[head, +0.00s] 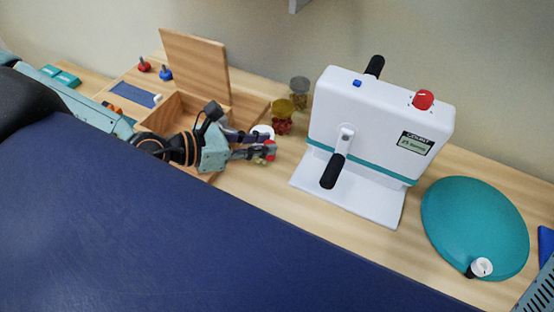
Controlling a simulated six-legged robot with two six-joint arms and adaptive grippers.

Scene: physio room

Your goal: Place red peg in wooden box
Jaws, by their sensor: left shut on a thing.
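The wooden box (160,119) stands open at the left of the wooden top, its lid (197,62) raised behind it. My left gripper (262,147) reaches in from the left, across the front of the box, with its fingertips just right of it. It is shut on a small red thing (270,151), which looks like the red peg; the fingers hide part of it. The gripper hides part of the box's inside. My right gripper is not in view.
A red knob (144,65) and a blue knob (166,73) stand left of the lid. Small jars (299,88) stand behind the gripper. A white crank machine (375,130) and a teal disc (474,228) are to the right. A dark blue padded surface (150,230) fills the front.

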